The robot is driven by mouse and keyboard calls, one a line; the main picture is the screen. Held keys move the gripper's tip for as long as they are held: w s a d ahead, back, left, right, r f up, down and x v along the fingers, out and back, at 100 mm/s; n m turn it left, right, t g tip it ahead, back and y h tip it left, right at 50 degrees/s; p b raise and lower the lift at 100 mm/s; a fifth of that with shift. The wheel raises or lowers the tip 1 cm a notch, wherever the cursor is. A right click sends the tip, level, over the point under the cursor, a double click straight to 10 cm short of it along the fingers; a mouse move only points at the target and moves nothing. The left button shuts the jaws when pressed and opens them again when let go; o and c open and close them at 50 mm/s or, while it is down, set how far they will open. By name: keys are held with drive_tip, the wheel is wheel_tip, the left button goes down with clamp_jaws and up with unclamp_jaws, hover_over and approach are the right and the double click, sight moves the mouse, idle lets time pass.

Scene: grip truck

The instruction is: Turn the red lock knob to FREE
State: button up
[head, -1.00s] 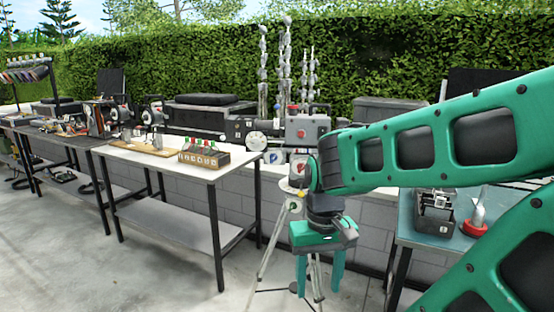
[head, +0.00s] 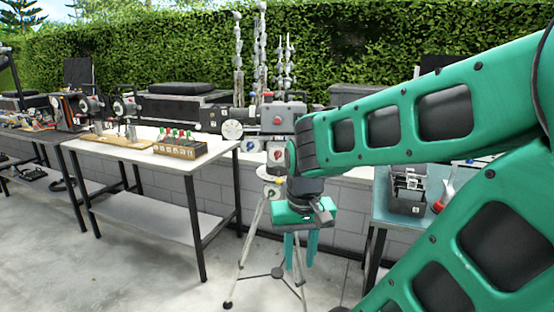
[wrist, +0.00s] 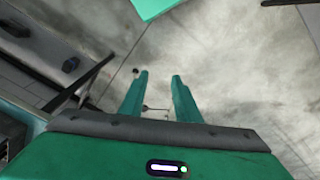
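My gripper (head: 300,262) points down, in front of and below the red knob, touching nothing that I can see.
A tripod (head: 254,225) stands just left of my gripper, its legs spread on the floor. A white-topped table (head: 105,150) with a wooden block of coloured handles (head: 180,151) is at left. A blue-topped table (head: 385,207) with a dark bin (head: 407,205) is at right.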

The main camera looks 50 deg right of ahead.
drive_tip(key=w+d+f+m+t+h, duration=0.2)
drive_tip(key=w+d+m+h, duration=0.25)
drive_tip(key=w+d, duration=0.8)
drive_tip(key=m+t+h, duration=0.4)
drive_tip(key=t+h, duration=0.4)
drive_tip(key=t, duration=0.2)
approach(279, 155)
drive_tip(key=shift+n, duration=0.35)
drive_tip(key=x, duration=0.9)
drive_tip(key=c, duration=0.7)
